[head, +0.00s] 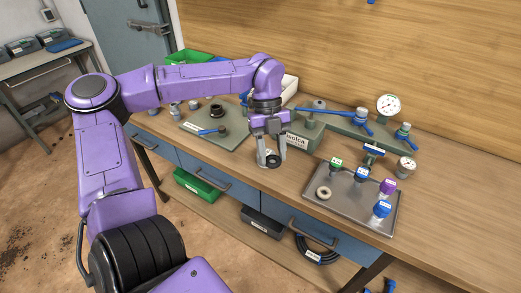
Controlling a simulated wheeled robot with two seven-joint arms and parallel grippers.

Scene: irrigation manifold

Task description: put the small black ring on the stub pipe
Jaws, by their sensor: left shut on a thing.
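My left gripper (270,157) points down over the front part of the bench. It is shut on a small black ring (273,162), held low between the fingertips. I cannot tell whether the ring touches the bench top. Which part is the stub pipe is not clear at this size. A dark round fitting (217,110) stands on a grey-green plate (193,124) to the left of the gripper. My right gripper is not in view.
A metal tray (335,205) at right holds a pale ring (323,193) and several coloured-top valves. Behind it are blue-handled valves and a pressure gauge (388,105). Another gauge (405,167) stands beside the tray. Bare wood (300,172) lies between gripper and tray.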

